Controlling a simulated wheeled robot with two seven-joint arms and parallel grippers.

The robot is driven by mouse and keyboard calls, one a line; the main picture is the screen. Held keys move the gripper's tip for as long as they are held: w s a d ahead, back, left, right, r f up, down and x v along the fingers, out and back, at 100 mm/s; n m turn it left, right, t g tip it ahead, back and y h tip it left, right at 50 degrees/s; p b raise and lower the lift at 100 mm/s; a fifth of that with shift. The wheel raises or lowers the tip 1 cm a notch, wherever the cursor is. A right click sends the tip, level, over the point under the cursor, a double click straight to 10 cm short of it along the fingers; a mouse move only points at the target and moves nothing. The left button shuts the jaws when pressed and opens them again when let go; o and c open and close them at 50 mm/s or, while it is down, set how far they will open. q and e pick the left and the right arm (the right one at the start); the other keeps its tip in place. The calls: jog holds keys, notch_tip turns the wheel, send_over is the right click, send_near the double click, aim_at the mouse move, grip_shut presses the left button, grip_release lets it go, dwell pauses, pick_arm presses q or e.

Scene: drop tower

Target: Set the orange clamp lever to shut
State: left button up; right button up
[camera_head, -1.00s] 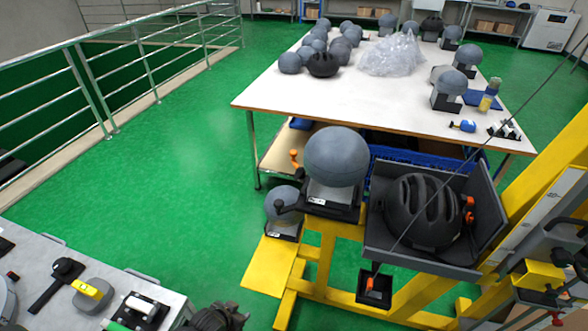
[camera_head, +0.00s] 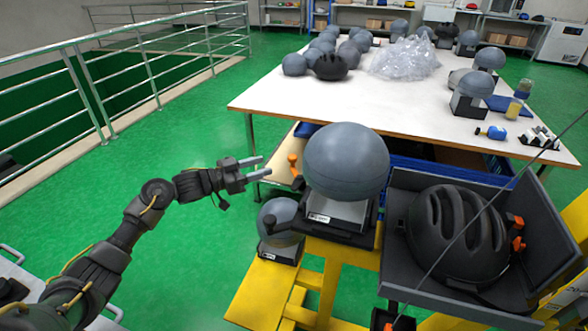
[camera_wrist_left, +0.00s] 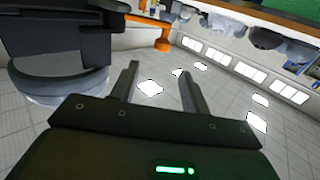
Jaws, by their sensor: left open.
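The orange clamp lever (camera_head: 294,166) stands up at the left side of a dark clamp base (camera_head: 340,229). A large grey headform (camera_head: 345,163) rests on that base and hides part of it. My left gripper (camera_head: 266,167) is open and empty, just left of the lever, its fingers pointing right toward it with a small gap in the picture. In the left wrist view, the orange lever (camera_wrist_left: 150,22) shows at the top, beyond the open fingers (camera_wrist_left: 160,72), beside the dark clamp body. My right gripper is not in view.
A black helmet (camera_head: 457,235) sits in a grey open box (camera_head: 400,205) to the right, with more orange parts (camera_head: 516,222) at its side. A smaller grey headform (camera_head: 280,219) stands below. The white table (camera_head: 330,98) lies behind. Green floor is free at left.

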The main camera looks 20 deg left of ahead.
aim_at(292, 156)
pick_arm(q)
jog(key=shift+h, duration=0.3)
jog(key=x, duration=1.1)
jog(key=shift+w+a+f, duration=0.2)
jog(key=shift+d, duration=0.1)
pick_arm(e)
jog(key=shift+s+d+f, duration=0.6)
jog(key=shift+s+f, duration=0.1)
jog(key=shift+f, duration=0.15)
pick_arm(q)
grip_shut()
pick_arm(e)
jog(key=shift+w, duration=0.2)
